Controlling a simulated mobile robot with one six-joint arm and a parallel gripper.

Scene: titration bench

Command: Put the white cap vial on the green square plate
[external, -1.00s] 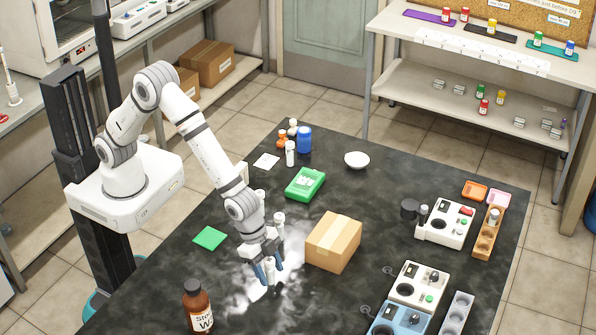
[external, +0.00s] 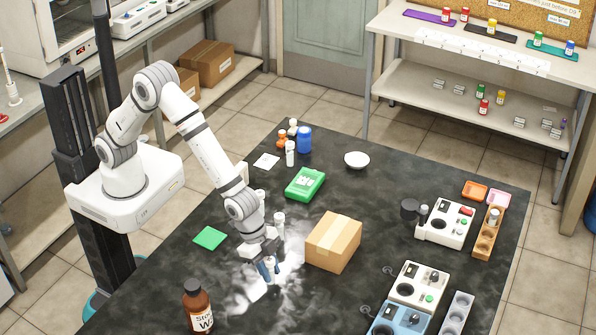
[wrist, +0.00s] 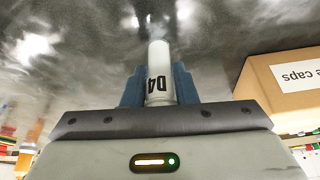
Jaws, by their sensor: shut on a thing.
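My gripper (external: 267,270) is low over the dark table, between the cardboard box and the brown bottle. In the wrist view its blue fingers (wrist: 158,88) are shut on a white vial (wrist: 158,60) marked "D4". The vial also shows between the fingertips in the external view, small and partly hidden. I cannot tell whether its bottom touches the table. The green square plate (external: 210,238) lies flat and empty on the table, to the left of my gripper.
A brown bottle (external: 198,306) stands at the front, left of my gripper. A cardboard box (external: 333,242) stands close on the right. A green case (external: 305,184) lies behind. The table between my gripper and the green plate looks clear.

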